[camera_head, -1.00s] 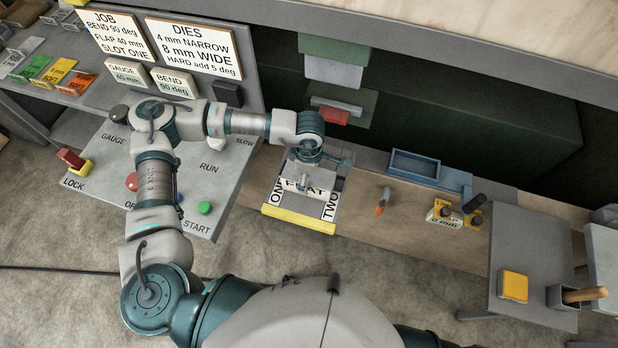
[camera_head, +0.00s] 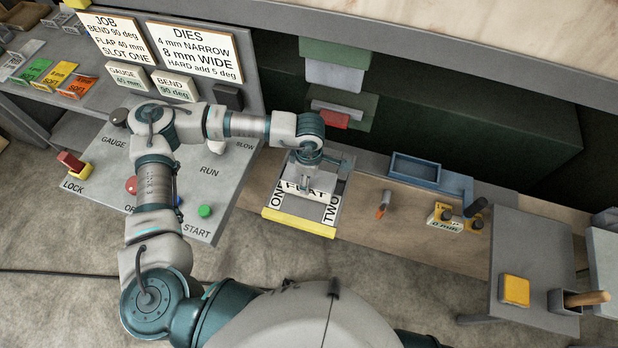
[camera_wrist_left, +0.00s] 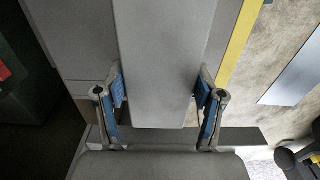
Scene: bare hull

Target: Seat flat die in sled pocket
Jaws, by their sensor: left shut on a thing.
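My left gripper (camera_head: 305,172) is above the sled, pointing down. In the left wrist view its blue-padded fingers (camera_wrist_left: 160,100) are shut on both sides of a long flat grey block, the flat die (camera_wrist_left: 165,50). In the head view the label FLAT (camera_head: 304,188) shows just below the gripper, between the labels ONE and TWO. The sled (camera_head: 333,214) has a yellow front bar (camera_head: 298,222). The gripper hides part of the pocket, and I cannot tell whether the die touches its floor. My right gripper is out of view.
A control panel (camera_head: 222,175) with a green button stands left of the sled. An orange-tipped tool (camera_head: 382,205), a blue tray (camera_head: 415,170) and a yellow gauge block (camera_head: 445,218) are to the right. A red-tipped press part (camera_head: 333,118) hangs behind.

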